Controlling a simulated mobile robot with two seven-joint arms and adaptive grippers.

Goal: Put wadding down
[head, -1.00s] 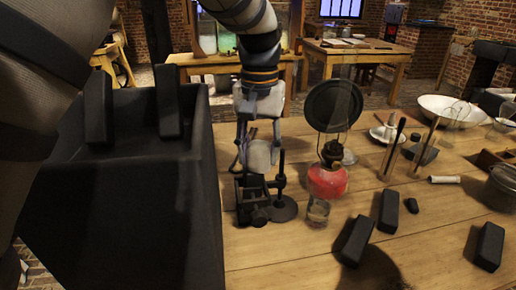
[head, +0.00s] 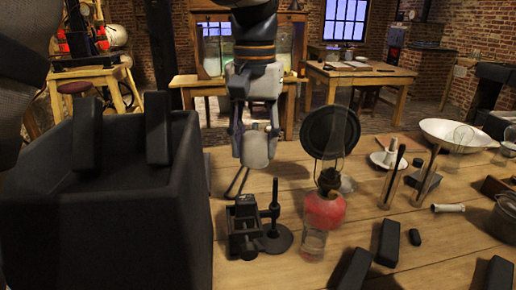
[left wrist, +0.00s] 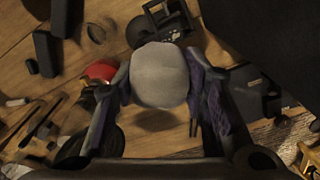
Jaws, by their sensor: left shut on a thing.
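The wadding (head: 257,150) is a pale grey-white rounded lump. My left gripper (head: 255,140) is shut on it, with a finger on either side, and holds it up over the wooden table (head: 300,200). In the left wrist view the wadding (left wrist: 160,76) fills the space between the fingertips of the left gripper (left wrist: 158,85). A shadow lies on the boards beside it, so it seems clear of the table. My right gripper is in neither view.
A large black box (head: 100,220) stands at the left. A small black stand (head: 250,225) and a red oil lamp (head: 324,208) are near the gripper. Several black blocks (head: 388,242) lie at the front right. Bare boards show between lamp and blocks.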

